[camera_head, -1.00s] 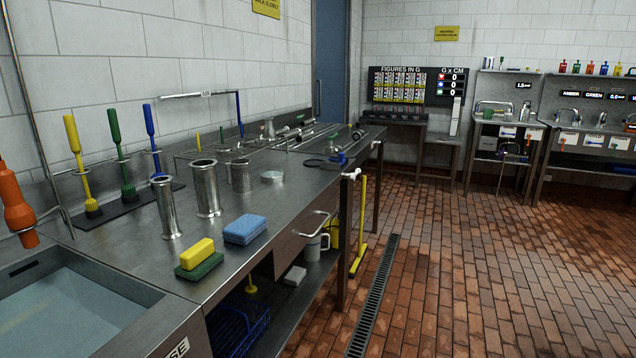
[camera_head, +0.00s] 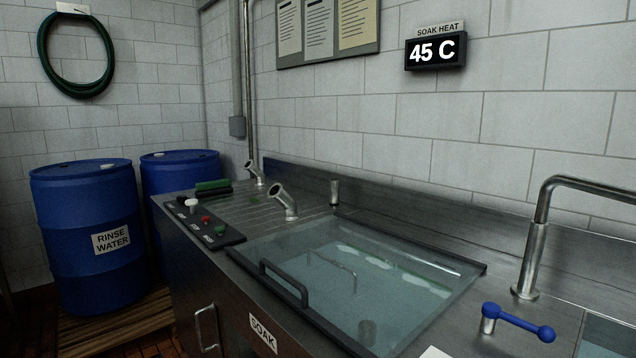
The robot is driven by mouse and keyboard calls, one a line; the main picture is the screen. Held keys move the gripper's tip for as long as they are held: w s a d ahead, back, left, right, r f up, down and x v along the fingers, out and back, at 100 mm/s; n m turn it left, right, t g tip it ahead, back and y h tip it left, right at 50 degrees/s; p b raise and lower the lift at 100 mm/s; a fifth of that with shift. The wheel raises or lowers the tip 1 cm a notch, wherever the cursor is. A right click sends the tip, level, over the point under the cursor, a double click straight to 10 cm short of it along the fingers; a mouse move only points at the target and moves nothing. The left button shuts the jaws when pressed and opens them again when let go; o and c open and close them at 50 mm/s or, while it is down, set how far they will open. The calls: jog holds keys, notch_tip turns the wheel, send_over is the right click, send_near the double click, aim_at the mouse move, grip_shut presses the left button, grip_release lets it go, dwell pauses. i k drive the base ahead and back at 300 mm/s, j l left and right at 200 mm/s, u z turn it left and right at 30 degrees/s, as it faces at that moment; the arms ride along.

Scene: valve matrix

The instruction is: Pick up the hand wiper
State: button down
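I see nothing that I can surely name as the hand wiper. A small green and black item (camera_head: 213,187) lies at the far left end of the steel counter. It is too small to tell whether it is a wiper, a brush or a pad. My gripper is not in view.
The soak tank (camera_head: 350,285) has a clear lid with a dark handle (camera_head: 284,283). A control panel (camera_head: 207,224) sits left of it. A bent tap (camera_head: 541,235) and blue-handled valve (camera_head: 518,322) stand right. Blue drums (camera_head: 88,235) stand on a wooden pallet (camera_head: 115,322) at left.

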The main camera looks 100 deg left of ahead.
aim_at(217, 186)
jog(key=u, duration=3.45)
jog(key=i+j+z, duration=0.15)
jog(key=i+j, duration=0.15)
jog(key=i+j+z, duration=0.1)
jog(key=i+j, duration=0.15)
jog(key=j, duration=0.2)
jog(key=i+j+z, duration=0.15)
jog(key=j, duration=0.25)
jog(key=i+j+z, duration=0.15)
jog(key=i+j, duration=0.2)
jog(key=i+j+z, duration=0.15)
jog(key=j, duration=0.4)
jog(key=i+j+z, duration=0.1)
jog(key=i+j, duration=0.15)
jog(key=j, duration=0.2)
jog(key=i+j+z, duration=0.15)
jog(key=j, duration=0.35)
jog(key=i+j+z, duration=0.15)
jog(key=j, duration=0.4)
